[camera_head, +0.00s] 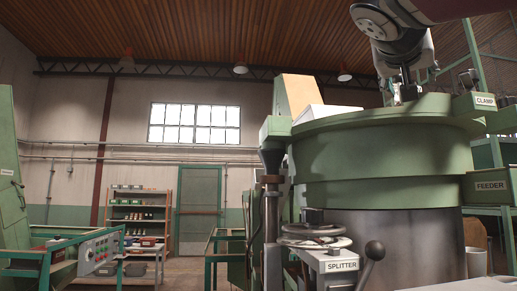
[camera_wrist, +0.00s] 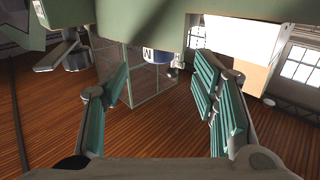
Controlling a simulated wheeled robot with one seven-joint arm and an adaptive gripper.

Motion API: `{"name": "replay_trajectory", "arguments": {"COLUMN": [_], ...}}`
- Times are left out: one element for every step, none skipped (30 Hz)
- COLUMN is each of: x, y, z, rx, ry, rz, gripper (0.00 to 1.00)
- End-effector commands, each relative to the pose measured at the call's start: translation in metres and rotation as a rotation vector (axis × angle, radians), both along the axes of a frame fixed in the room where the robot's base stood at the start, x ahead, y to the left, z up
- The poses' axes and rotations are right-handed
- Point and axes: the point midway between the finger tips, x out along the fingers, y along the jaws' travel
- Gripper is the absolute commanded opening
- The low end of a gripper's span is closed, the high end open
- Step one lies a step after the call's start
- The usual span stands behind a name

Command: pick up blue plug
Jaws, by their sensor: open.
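I make out no blue plug in the head view. In the wrist view a small dark blue shape (camera_wrist: 158,56) with a pale marking beside it shows at the green edge, beyond the gap between the fingers. I cannot tell whether it is the plug. My gripper (camera_head: 405,92) is at the upper right of the head view, pointing down at the rim of the large green hopper (camera_head: 385,150). Its fingertips are partly hidden there. In the wrist view my gripper (camera_wrist: 165,92) has its teal-padded fingers wide apart, with nothing between them.
A splitter (camera_head: 342,266) with a handwheel stands in front of the hopper. Green frames labelled clamp (camera_head: 485,100) and feeder (camera_head: 490,186) are close on the right. A control console (camera_head: 98,250) and a shelf (camera_head: 138,215) are at the left. The wrist view appears upside down.

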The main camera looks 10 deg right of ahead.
Motion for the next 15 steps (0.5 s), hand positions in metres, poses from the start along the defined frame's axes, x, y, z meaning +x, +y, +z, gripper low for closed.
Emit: {"name": "replay_trajectory", "arguments": {"x": [0.004, 0.007, 0.009, 0.01, 0.011, 0.013, 0.014, 0.016, 0.018, 0.021, 0.023, 0.027, 0.03, 0.033, 0.037], "y": [-0.005, -0.007, -0.009, -0.01, -0.011, -0.012, -0.014, -0.015, -0.018, -0.021, -0.024, -0.028, -0.031, -0.034, -0.038], "z": [0.001, 0.001, 0.001, 0.001, 0.001, 0.0, 0.0, 0.001, 0.001, 0.002, 0.003, 0.004, 0.006, 0.007, 0.006], "rx": [0.001, 0.001, 0.001, 0.0, 0.0, 0.001, 0.001, 0.001, 0.001, 0.001, 0.001, 0.001, 0.001, 0.0, 0.0], "ry": [0.001, 0.001, 0.001, 0.0, 0.0, 0.001, 0.001, 0.002, 0.003, 0.004, 0.004, 0.005, 0.005, 0.004, 0.004], "rz": [-0.002, -0.002, -0.001, 0.0, 0.0, 0.0, -0.001, -0.001, -0.001, -0.001, -0.001, -0.002, -0.001, -0.001, -0.002], "gripper": [0.54, 0.54, 0.54, 0.54, 0.54, 0.54, 0.54, 0.54, 0.54, 0.54, 0.54, 0.54, 0.54, 0.54, 0.54]}}
